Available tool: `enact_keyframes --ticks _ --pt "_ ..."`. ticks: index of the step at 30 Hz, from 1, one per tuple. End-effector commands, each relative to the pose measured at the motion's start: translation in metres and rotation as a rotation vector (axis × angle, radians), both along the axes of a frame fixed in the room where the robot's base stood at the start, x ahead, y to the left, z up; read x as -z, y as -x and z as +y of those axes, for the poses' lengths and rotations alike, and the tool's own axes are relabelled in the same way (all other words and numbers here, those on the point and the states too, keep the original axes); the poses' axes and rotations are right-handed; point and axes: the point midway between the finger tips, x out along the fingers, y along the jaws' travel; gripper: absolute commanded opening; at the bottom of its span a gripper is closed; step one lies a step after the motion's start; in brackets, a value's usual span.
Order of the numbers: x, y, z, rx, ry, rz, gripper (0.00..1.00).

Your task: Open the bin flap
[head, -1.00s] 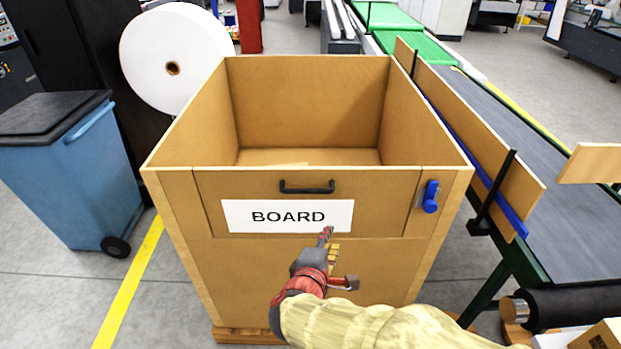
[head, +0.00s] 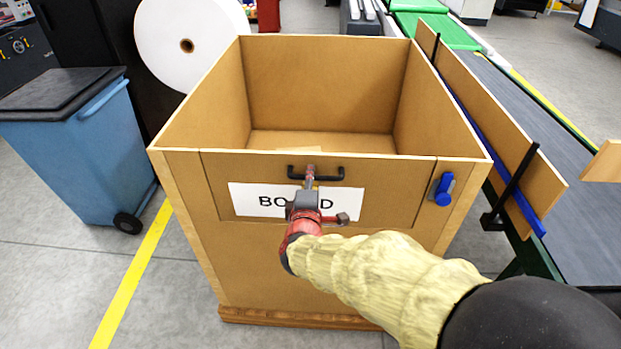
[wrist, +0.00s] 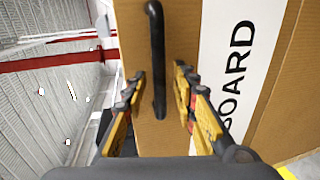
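The brown bin (head: 270,275) stands ahead with an open top. Its flap (head: 385,195) is upright and flush in the front wall, with a white BOARD label (head: 260,199) and a black bar handle (head: 330,174). A blue latch (head: 444,189) sits right of the flap and points upright. My gripper (head: 311,172) is at the handle, partly covering the label. In the wrist view, the handle (wrist: 158,60) lies between the two spread fingers of my gripper (wrist: 160,85), with a gap visible on both sides.
A blue wheeled bin (head: 75,150) with a black lid stands left, near a large white roll (head: 190,70). A conveyor (head: 570,180) with an upright board guide runs along the right. A yellow floor line (head: 130,285) passes on the left.

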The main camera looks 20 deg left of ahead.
Motion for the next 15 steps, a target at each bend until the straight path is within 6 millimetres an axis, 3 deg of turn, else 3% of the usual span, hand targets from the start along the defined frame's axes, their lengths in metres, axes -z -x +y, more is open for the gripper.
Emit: enact_keyframes --ticks 12,15 --pt "0.0015 -0.0089 0.0023 -0.001 0.001 0.0 0.28" --pt "0.0016 -0.0089 0.0022 -0.001 0.001 0.0 0.22"
